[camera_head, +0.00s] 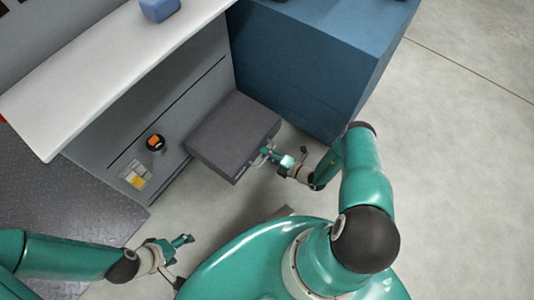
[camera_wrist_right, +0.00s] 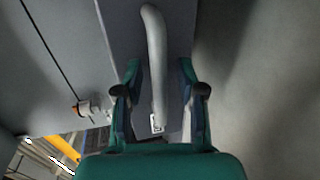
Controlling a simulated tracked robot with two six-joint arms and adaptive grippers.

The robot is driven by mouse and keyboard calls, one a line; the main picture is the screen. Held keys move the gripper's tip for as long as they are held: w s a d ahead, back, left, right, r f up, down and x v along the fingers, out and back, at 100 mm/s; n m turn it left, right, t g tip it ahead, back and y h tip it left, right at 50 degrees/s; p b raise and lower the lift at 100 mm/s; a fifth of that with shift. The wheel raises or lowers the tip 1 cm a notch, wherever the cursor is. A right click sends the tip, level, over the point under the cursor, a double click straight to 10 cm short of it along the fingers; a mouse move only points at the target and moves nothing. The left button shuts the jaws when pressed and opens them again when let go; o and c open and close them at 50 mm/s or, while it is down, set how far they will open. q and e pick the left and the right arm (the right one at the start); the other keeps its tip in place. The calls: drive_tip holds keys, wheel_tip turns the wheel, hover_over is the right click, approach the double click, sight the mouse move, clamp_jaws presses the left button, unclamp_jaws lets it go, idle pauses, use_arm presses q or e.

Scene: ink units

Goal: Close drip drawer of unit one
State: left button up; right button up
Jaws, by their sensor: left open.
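The dark grey drip drawer (camera_head: 232,130) sticks out of the grey unit (camera_head: 190,95) in the head view. Its pale bar handle (camera_head: 262,158) is on the front face. My right gripper (camera_head: 278,157) is at that handle. In the right wrist view, the handle (camera_wrist_right: 155,50) runs between the two fingers of my right gripper (camera_wrist_right: 160,75), with gaps visible on both sides, so it is open around the handle. My left gripper (camera_head: 182,258) is open and empty, low at the left, away from the drawer.
A blue cabinet (camera_head: 300,70) stands close to the right of the drawer. A white counter (camera_head: 100,70) with a blue block (camera_head: 160,9) tops the unit. An orange-and-black knob (camera_head: 155,142) is left of the drawer. The floor (camera_head: 450,150) at right is clear.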

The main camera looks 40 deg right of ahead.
drive_tip(key=v, duration=1.1)
drive_tip(key=shift+s, duration=0.4)
drive_tip(key=shift+d, duration=0.1)
